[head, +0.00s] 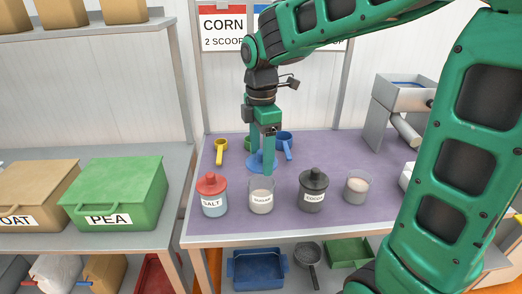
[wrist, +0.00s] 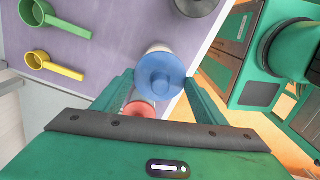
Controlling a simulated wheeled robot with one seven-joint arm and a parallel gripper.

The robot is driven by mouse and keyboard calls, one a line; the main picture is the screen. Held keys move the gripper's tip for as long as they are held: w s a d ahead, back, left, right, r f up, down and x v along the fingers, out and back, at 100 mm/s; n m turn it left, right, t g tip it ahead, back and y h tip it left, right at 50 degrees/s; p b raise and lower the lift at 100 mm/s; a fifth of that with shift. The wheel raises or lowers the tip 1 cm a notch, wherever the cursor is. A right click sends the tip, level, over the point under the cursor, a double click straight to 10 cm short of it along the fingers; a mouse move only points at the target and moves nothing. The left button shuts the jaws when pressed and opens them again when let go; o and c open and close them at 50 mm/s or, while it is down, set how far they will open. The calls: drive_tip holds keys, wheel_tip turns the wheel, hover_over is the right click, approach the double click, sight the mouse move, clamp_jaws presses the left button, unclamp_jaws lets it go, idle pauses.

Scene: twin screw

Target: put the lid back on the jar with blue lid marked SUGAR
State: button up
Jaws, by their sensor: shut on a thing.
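My gripper (head: 263,168) is shut on the blue lid (head: 254,161), which looks roughly level. In the head view the lid is above and just behind the SUGAR jar (head: 261,198), apart from it as far as I can tell. The jar stands upright and open, with pale contents and a white label. In the wrist view the blue lid (wrist: 160,74) sits between the fingers of my gripper (wrist: 160,84). A pale rim, probably the jar's, shows past the lid's upper edge; the lid hides the rest.
The red-lidded SALT jar (head: 213,196) stands close left, the black-lidded COCOA jar (head: 312,190) right, then an open glass (head: 356,187). Yellow (head: 221,150) and blue (head: 286,143) scoops lie behind on the purple mat (head: 350,150). A grey machine (head: 400,105) stands at back right.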

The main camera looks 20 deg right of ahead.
drive_tip(key=shift+f, duration=2.65)
drive_tip(key=shift+f, duration=0.1)
idle(0.3)
drive_tip(key=o, duration=1.4)
drive_tip(key=shift+o, duration=0.2)
drive_tip(key=shift+w+r, duration=0.1)
drive_tip(key=shift+r, duration=3.45)
clamp_jaws()
